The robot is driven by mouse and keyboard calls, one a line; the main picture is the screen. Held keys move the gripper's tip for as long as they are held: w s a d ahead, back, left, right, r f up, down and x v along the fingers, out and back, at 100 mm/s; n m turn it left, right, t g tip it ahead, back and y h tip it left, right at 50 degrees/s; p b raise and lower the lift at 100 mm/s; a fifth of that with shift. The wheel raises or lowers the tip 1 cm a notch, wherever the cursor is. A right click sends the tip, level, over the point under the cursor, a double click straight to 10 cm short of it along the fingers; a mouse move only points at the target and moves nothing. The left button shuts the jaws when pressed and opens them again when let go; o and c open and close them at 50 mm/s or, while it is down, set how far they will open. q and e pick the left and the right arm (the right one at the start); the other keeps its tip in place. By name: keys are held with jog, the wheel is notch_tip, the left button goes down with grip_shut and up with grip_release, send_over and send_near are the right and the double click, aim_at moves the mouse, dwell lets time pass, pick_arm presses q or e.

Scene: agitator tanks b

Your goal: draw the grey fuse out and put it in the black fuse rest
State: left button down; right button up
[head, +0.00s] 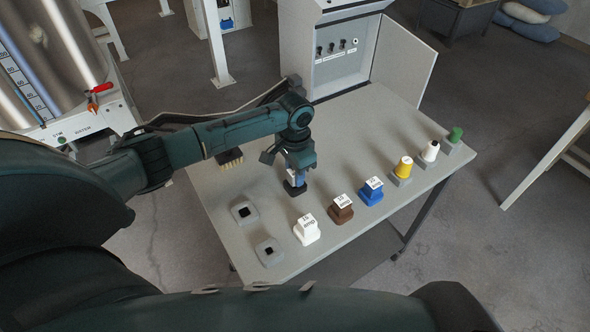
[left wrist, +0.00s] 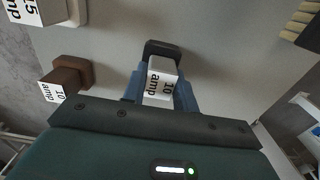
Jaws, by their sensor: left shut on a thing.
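My left gripper (head: 297,176) points down at the middle of the table. The fingers hide the join, so I cannot tell whether the fuse is seated or just above. My right gripper is not in view.
Two grey rests with dark sockets (head: 244,212) (head: 268,252) stand at the table's left front. White (head: 307,231), brown (head: 341,210), blue (head: 371,192) and yellow (head: 403,169) fuses line the front edge. A brush (head: 231,160) lies left; a cabinet (head: 335,50) stands behind.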

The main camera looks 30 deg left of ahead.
pick_arm(q)
jog(key=shift+f, duration=0.55)
jog(key=c, duration=1)
grip_release()
notch_tip(320, 180, up, 13)
jog(key=shift+r+b, duration=0.15)
jog(key=shift+b, duration=0.3)
jog(key=shift+s, duration=0.1)
